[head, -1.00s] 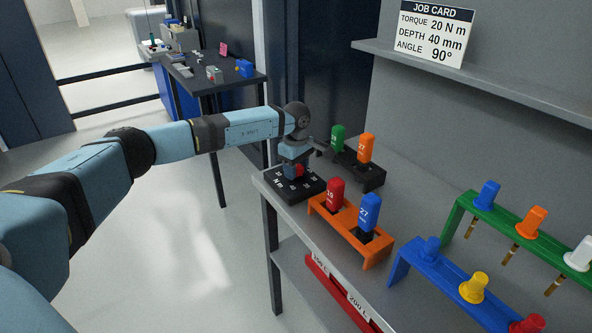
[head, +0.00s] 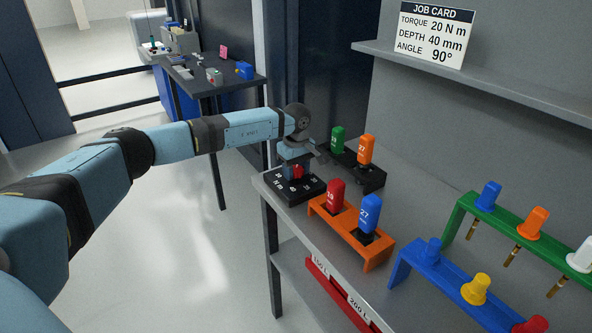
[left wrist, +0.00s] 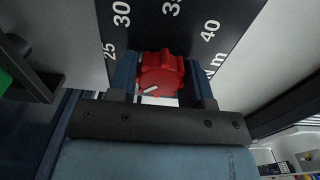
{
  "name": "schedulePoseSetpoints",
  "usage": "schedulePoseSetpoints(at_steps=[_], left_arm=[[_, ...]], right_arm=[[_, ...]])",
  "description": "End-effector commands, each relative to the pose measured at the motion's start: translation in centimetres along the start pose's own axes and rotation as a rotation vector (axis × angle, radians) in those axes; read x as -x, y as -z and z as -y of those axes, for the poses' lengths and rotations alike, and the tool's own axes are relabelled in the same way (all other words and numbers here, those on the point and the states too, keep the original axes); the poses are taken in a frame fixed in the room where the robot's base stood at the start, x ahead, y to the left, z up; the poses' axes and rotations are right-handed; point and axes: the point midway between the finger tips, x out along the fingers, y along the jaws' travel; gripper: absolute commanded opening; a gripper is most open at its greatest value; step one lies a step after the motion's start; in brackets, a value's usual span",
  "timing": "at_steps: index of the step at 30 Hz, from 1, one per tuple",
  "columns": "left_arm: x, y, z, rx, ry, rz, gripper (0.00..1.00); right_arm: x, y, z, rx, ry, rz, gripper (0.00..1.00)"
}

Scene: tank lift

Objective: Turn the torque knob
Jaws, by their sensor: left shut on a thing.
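The torque knob (left wrist: 161,75) is red and ribbed, with a white pointer mark on its lower left part in the left wrist view. It sits on a black dial plate (head: 312,190) with white numbers, at the left end of the bench. The numbers 25, 30 and 40 read clearly in the left wrist view. My left gripper (left wrist: 162,80) is shut on the knob, one blue finger at each side. In the head view my left gripper (head: 293,171) stands over the plate and hides part of the knob. The job card (head: 432,34) reads torque 20 N m.
An orange rack (head: 376,257) with a red and a blue handled tool stands right of the plate. A black rack (head: 372,182) with green and orange ones stands behind. Green (head: 459,212) and blue (head: 400,266) racks are farther right. A shelf (head: 500,85) runs above.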

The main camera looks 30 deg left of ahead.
Motion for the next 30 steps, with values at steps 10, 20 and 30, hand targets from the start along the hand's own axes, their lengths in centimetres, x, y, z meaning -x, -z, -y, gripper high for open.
schedulePoseSetpoints(at_steps=[10, 20, 30], left_arm=[[0.0, 0.0, 0.0, 0.001, -0.001, 0.000, 0.71], [2.6, 0.1, -0.1, 0.000, -0.004, -0.001, 0.71], [10.2, 0.0, -0.1, 0.001, -0.004, -0.001, 0.71]], right_arm=[[0.0, 0.1, 0.0, 0.000, 0.000, -0.001, 0.53], [0.1, 0.2, 0.0, -0.001, 0.000, -0.001, 0.53], [0.2, 0.3, 0.0, -0.003, 0.000, 0.002, 0.53]])
